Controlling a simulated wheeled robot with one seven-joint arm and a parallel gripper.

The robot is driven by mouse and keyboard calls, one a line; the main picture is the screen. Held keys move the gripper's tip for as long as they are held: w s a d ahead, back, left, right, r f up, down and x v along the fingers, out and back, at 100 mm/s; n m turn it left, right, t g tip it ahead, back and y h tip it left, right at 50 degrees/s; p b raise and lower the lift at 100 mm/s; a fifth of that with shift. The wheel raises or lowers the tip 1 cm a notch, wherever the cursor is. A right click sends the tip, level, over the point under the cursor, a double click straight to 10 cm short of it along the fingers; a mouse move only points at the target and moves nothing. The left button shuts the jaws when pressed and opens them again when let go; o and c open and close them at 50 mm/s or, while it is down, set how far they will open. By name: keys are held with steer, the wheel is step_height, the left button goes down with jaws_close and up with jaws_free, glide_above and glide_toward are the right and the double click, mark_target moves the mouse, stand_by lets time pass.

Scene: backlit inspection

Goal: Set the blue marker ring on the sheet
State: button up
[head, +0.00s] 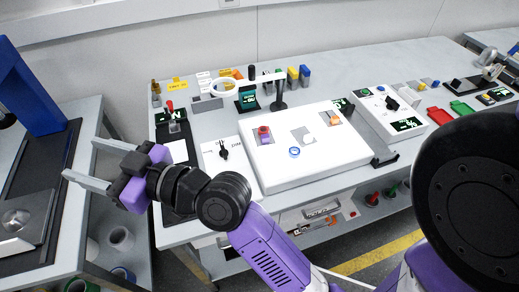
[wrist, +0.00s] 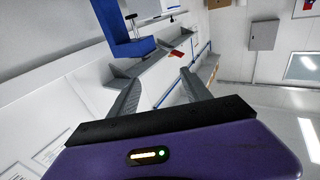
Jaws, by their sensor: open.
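The blue marker ring (head: 294,152) lies flat on the large white light panel (head: 300,172), near the panel's middle front, in the head view. I cannot tell for certain which surface is the sheet; the panel's top is plain white and carries small grey patches. My gripper (head: 80,157) is open and empty, far to the left of the ring, over the gap and left-hand bench. The wrist view also shows my gripper (wrist: 160,78) with its two fingers apart and nothing between them. The ring is not in the wrist view.
On the panel stand a red and purple piece (head: 264,134) and an orange-topped piece (head: 334,118). A black lamp post (head: 280,95) rises behind it. A dial box (head: 220,155) stands left, another control box (head: 390,105) right. A blue machine (head: 30,90) stands on the left bench.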

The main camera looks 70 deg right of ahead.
steer(key=w+d+r+n+g+y, duration=0.1)
steer(key=w+d+r+n+y, duration=0.25)
steer(key=n, duration=0.25)
steer(key=n+g+h, duration=0.6)
steer(key=n+g, duration=0.4)
steer(key=g, duration=0.7)
glide_above(294, 151)
steer(key=f, duration=1.6)
steer(key=shift+w+d+f, duration=0.1)
steer(key=shift+w+f, duration=0.1)
steer(key=shift+f, duration=0.05)
steer(key=shift+s+d+f+g, duration=0.1)
steer(key=shift+s+f+g, duration=0.15)
steer(key=shift+g, duration=0.05)
steer(key=f, duration=0.2)
steer(key=f+p, duration=0.1)
steer(key=f, duration=0.2)
steer(key=f+p, duration=0.1)
steer(key=f, duration=0.1)
steer(key=shift+a+f, duration=0.15)
steer(key=shift+a, duration=0.1)
jaws_close()
